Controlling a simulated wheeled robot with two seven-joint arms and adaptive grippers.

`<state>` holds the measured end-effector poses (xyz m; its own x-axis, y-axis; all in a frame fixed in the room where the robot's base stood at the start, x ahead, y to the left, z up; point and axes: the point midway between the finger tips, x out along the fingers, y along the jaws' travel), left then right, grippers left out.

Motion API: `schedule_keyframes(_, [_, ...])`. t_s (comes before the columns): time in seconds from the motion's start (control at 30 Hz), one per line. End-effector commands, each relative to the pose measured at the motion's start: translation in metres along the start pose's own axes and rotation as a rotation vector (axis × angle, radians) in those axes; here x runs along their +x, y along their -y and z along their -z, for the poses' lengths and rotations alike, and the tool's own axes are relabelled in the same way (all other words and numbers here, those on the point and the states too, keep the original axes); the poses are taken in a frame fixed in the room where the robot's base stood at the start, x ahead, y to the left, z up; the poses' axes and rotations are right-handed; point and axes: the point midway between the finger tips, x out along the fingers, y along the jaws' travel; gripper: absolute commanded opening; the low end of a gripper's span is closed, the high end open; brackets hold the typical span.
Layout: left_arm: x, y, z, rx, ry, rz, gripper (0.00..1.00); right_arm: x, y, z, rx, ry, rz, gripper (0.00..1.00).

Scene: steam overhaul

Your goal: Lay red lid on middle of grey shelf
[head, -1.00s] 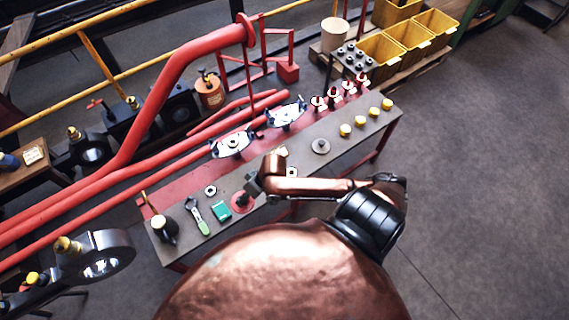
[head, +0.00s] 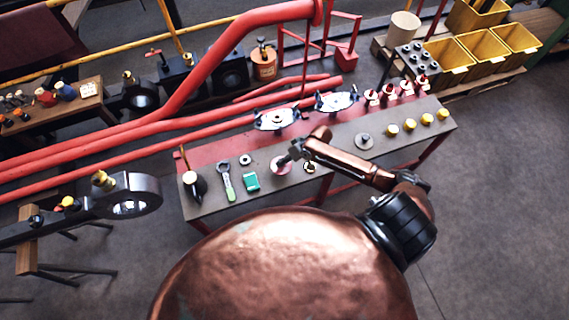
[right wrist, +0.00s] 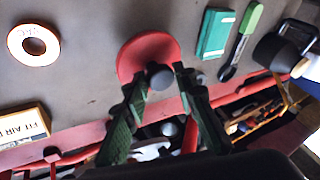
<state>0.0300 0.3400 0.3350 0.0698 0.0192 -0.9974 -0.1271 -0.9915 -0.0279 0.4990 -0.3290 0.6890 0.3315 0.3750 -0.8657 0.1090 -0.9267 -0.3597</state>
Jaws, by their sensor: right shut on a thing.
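The red lid (head: 280,167) is a round disc with a dark knob, over the grey top near the front of the bench. My right gripper (head: 290,155) reaches it from the right. In the right wrist view, the gripper's green fingers (right wrist: 162,80) are shut on the knob of the red lid (right wrist: 147,52). Whether the lid touches the surface or hangs just above it I cannot tell. The grey shelf (head: 345,150) seems to be the long grey strip along the bench's front. My left gripper is not in view.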

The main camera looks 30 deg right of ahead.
Motion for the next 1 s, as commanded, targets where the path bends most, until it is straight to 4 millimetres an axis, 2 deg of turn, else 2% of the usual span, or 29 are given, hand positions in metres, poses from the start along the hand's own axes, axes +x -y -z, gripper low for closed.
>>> schedule_keyframes(0.27, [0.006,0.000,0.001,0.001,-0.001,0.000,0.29,0.018,-0.015,0.007,-0.001,-0.003,0.001,0.00])
schedule_keyframes(0.43, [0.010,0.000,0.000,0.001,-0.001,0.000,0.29,0.037,-0.023,-0.003,-0.001,-0.002,0.001,0.00])
schedule_keyframes(0.87, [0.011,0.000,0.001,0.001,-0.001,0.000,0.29,0.042,-0.025,-0.005,-0.002,-0.002,0.000,0.00])
schedule_keyframes(0.9, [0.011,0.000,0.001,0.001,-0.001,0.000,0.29,0.043,-0.026,-0.006,-0.001,0.001,-0.001,0.27])
schedule_keyframes(1.0, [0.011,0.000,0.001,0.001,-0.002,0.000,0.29,0.042,-0.025,-0.006,-0.001,0.001,-0.001,0.34])
